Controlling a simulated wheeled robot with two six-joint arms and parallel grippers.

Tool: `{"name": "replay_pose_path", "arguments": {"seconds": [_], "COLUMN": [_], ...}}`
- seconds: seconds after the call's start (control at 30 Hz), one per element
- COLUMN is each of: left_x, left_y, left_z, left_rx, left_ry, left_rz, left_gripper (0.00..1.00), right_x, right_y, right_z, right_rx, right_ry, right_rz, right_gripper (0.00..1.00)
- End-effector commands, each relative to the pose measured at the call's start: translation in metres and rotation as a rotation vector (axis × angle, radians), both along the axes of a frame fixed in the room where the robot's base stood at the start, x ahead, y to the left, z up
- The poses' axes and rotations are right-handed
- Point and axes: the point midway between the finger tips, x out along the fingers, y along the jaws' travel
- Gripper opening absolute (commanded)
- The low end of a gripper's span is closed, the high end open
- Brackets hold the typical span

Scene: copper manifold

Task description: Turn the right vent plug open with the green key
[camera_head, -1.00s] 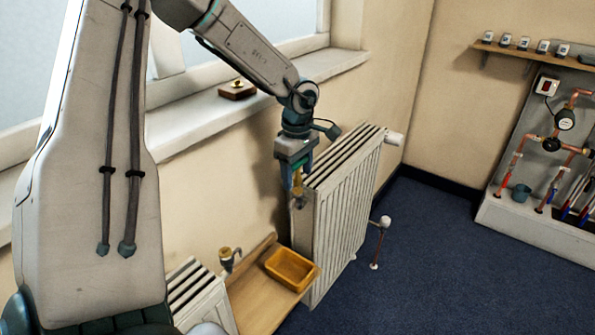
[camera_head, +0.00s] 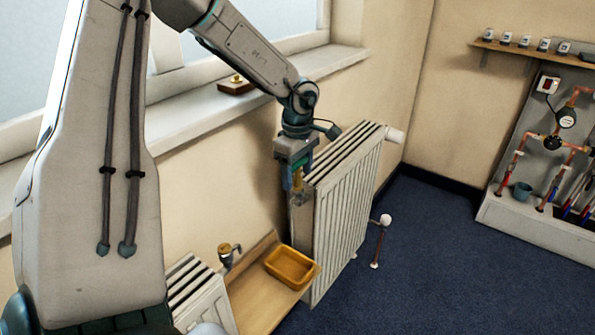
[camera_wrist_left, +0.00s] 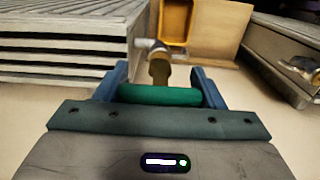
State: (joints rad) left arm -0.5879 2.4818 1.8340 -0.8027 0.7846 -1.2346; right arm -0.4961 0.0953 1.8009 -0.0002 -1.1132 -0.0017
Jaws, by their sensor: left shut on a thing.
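My left gripper (camera_head: 297,172) is shut on the green key, whose green handle (camera_wrist_left: 160,95) lies across between the fingers in the left wrist view. The key's brass stem (camera_wrist_left: 159,72) points away from the gripper toward a small metal fitting, the right vent plug (camera_wrist_left: 155,46), at the radiator's upper corner. The stem end and the plug look in line and close; I cannot tell if they are fully engaged. The right radiator (camera_head: 338,225) stands beside the gripper in the head view, and its ribs (camera_wrist_left: 65,50) fill the left of the wrist view. My right gripper is out of view.
A wooden shelf (camera_head: 250,309) with a yellow tray (camera_head: 291,267) sits between the right radiator and a left radiator (camera_head: 196,290), which has a brass fitting (camera_head: 228,256). A window sill (camera_head: 200,118) runs above.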

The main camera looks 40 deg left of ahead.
Motion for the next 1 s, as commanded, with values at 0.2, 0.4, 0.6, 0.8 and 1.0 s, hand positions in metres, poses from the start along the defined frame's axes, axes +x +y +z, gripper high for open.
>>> {"name": "replay_pose_path", "arguments": {"seconds": [0.2, 0.4, 0.6, 0.8, 1.0], "left_x": [0.0, 0.0, 0.0, 0.0, 0.0], "left_y": [0.0, 0.0, 0.0, 0.0, 0.0], "left_z": [-0.004, -0.006, -0.008, -0.011, -0.01], "left_rx": [0.0, 0.0, 0.0, 0.0, 0.001], "left_ry": [0.0, 0.0, -0.001, -0.002, -0.001], "left_rz": [0.0, 0.0, 0.014, 0.103, 0.182], "left_gripper": [0.43, 0.43, 0.43, 0.43, 0.43], "right_x": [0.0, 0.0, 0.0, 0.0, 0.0], "right_y": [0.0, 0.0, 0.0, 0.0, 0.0], "right_z": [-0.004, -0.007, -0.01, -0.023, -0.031], "right_rx": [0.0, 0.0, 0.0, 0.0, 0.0], "right_ry": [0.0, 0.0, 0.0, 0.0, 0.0], "right_rz": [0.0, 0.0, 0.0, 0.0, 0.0], "right_gripper": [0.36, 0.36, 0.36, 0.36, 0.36]}}
